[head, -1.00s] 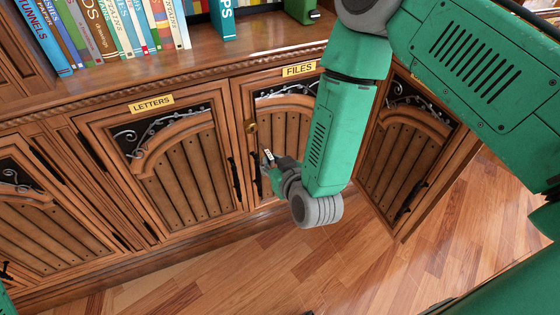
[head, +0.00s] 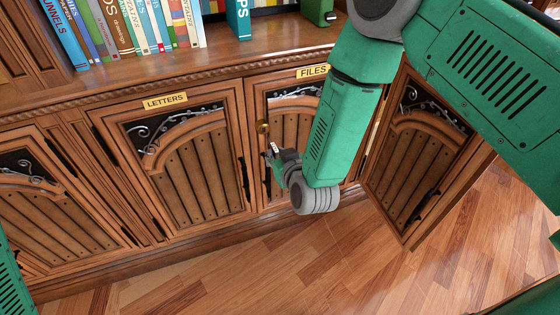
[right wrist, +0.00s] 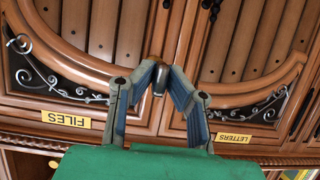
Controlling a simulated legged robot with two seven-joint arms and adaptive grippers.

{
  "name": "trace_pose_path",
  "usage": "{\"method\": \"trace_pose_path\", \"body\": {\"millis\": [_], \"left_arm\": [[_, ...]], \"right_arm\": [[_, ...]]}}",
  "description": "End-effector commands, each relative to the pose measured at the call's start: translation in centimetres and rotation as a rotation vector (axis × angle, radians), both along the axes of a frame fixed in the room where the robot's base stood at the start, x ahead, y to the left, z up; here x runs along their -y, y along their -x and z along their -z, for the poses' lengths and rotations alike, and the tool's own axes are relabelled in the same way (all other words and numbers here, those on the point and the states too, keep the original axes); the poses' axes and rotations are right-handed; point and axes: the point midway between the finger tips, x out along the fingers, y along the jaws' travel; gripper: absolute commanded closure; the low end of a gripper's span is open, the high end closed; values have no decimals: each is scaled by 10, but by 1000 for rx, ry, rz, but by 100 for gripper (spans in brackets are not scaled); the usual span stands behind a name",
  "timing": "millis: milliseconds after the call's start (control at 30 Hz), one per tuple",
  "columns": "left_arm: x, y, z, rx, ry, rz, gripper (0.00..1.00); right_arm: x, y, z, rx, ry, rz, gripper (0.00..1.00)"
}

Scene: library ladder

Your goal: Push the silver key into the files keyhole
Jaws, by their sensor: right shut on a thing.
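The files door (head: 292,140) is shut under its brass FILES label (head: 313,71). A small round brass fitting (head: 262,127) sits on its left frame; I cannot make out a key slot in it. My right gripper (head: 274,154) is just below and right of this fitting, in front of the door. In the right wrist view the right gripper (right wrist: 158,72) is shut on the silver key (right wrist: 160,79), of which only a small part shows between the fingers. I cannot tell whether the key touches the door. My left gripper is out of view.
The letters door (head: 185,160) is shut, left of the files door. To the right a cabinet door (head: 415,150) stands swung out, near my right forearm. Several books (head: 145,25) stand on the shelf above. The wooden floor (head: 300,262) in front is clear.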

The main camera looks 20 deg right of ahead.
Motion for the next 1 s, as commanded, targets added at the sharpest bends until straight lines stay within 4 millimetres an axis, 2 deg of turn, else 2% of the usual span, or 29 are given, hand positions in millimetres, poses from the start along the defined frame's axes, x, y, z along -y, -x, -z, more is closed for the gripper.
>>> {"method": "trace_pose_path", "body": {"millis": [300, 1000], "left_arm": [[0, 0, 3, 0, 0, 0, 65], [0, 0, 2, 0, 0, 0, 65]], "right_arm": [[-1, -19, 0, 1, 0, 0, 100], [-1, -20, -1, 0, 0, 0, 100]]}}
